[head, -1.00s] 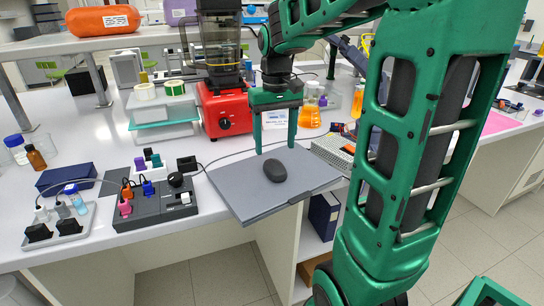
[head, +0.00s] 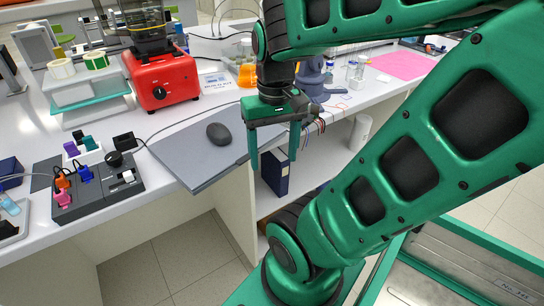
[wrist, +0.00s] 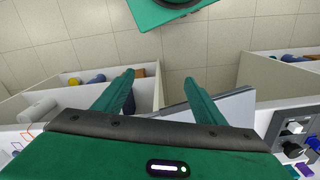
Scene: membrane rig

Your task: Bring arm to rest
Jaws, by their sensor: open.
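My gripper (head: 274,163) is green, with its two fingers apart and pointing down. It is empty. In the head view it hangs just off the right front edge of the grey mat, in front of the bench. In the wrist view its fingers (wrist: 160,92) stand apart with nothing between them, above the shelf and floor by the bench edge. My green arm reaches across the right half of the head view, bent at the elbow.
A control box with coloured plugs (head: 95,188) lies at the left. Open shelves hold a dark blue binder (head: 275,172). The tiled floor (head: 170,255) is clear.

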